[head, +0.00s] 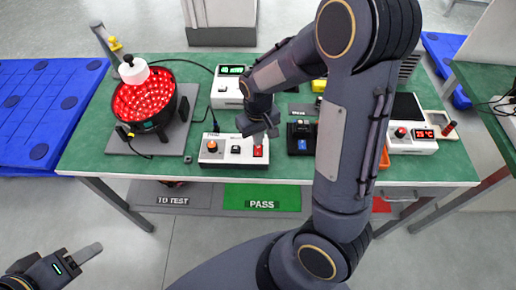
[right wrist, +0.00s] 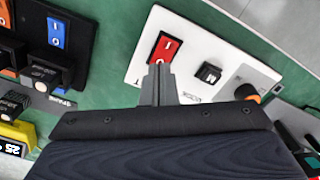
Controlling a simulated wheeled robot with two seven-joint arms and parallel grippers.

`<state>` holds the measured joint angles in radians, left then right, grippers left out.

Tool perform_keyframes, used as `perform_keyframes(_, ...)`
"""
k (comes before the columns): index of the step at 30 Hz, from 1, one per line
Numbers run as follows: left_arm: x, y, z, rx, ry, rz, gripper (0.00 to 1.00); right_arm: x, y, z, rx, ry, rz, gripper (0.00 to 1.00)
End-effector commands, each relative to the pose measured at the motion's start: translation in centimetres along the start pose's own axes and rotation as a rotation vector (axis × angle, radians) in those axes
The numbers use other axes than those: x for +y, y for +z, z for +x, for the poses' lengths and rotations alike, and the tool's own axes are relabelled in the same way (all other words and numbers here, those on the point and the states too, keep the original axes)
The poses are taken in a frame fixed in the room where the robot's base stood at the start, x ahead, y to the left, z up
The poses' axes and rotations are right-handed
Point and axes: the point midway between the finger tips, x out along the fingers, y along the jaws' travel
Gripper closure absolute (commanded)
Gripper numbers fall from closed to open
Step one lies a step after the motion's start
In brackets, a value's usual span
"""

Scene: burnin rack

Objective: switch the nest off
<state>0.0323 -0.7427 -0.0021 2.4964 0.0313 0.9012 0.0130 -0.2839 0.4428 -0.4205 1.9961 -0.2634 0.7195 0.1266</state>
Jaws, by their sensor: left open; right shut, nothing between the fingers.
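A white control box (head: 225,158) stands at the table's front edge, with an orange knob, a black button and a red rocker switch (head: 257,151). The red rocker also shows in the right wrist view (right wrist: 166,47), marked I and O. My right gripper (right wrist: 158,72) is shut and empty, its tips right at the rocker's edge; I cannot tell whether they touch. A black fixture (head: 301,146) with a blue rocker (right wrist: 56,32) stands to the right of the box in the head view. I can read no label naming the nest. My left gripper (head: 78,258) is open, low at the left, away from the table.
A red-lit round bowl (head: 144,104) stands on a grey plate at the left of the green table (head: 85,150). A white instrument (head: 228,90) is behind the control box. Another white box (head: 412,144) with a red display stands at the right. My right arm hides part of the table.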

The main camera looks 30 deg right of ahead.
Motion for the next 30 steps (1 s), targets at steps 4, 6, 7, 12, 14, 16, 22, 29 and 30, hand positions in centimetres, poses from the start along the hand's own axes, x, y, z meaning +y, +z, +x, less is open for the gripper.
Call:
perform_keyframes(4,-0.1,0.1,0.2,0.0,0.0,0.0,0.5,0.0,0.0,0.2,0.0,0.0,0.0,1.0)
perform_keyframes(6,-0.1,0.1,0.2,0.0,0.0,0.0,0.5,0.0,0.0,0.3,0.0,0.0,0.0,1.0)
perform_keyframes(7,-0.1,0.1,0.3,0.0,0.0,0.0,0.5,0.0,0.0,0.4,0.0,0.0,0.0,1.0)
perform_keyframes(12,-0.2,0.2,0.4,0.0,0.0,0.0,0.5,0.0,0.0,0.7,0.0,0.0,0.0,1.0)
perform_keyframes(14,-0.2,0.2,0.5,0.0,0.0,0.0,0.5,0.0,0.0,0.8,0.0,0.0,0.0,1.0)
perform_keyframes(16,-0.3,0.3,0.6,0.0,0.0,0.0,0.5,0.0,0.0,0.8,0.0,0.0,0.0,1.0)
perform_keyframes(22,-0.3,0.4,0.8,0.0,0.0,0.0,0.5,0.0,0.0,1.1,0.0,0.0,0.0,1.0)
perform_keyframes(29,-0.5,0.5,1.0,0.0,0.0,0.0,0.5,0.0,0.0,1.5,0.0,0.0,0.0,1.0)
perform_keyframes(30,-0.5,0.5,1.0,0.0,0.0,0.0,0.5,0.0,0.0,1.6,-0.001,0.0,0.0,1.0)
